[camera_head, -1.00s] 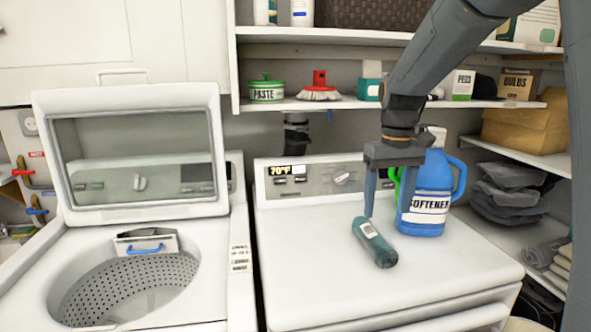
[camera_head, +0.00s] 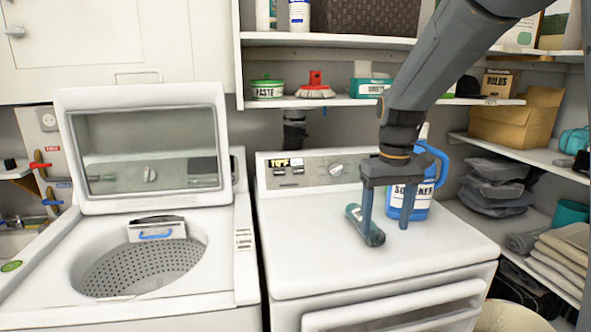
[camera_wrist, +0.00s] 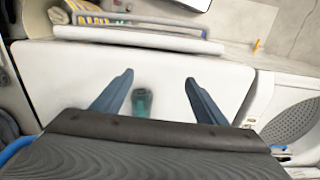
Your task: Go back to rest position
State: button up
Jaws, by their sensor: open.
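My gripper (camera_head: 385,226) is open, fingers pointing down over the right-hand white machine (camera_head: 310,245). A small dark teal bottle (camera_head: 371,238) lies on the machine's top, beside the left finger in the head view. The wrist view shows the bottle (camera_wrist: 141,103) between the spread fingers (camera_wrist: 160,90) but beyond them, and blurred; I cannot tell whether a finger touches it. A blue softener jug (camera_head: 421,205) stands upright just behind my gripper, partly hidden by it.
An open-lidded washer (camera_head: 25,290) stands at the left. A shelf (camera_head: 330,102) above the machines holds a paste tub (camera_head: 267,89), a brush (camera_head: 315,88) and boxes. Shelves at the right hold a cardboard box (camera_head: 513,118) and folded cloths (camera_head: 562,255). The machine top's front left is clear.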

jog(key=s+f+m, duration=0.1)
jog(key=s+f, duration=0.5)
jog(key=s, duration=0.2)
jog(key=s+a+f+m+t, duration=0.1)
jog(key=s+f, duration=0.4)
jog(key=s, duration=0.4)
jog(key=shift+s+a+f, duration=0.15)
jog(key=shift+s+f, duration=0.15)
jog(key=shift+f, duration=0.05)
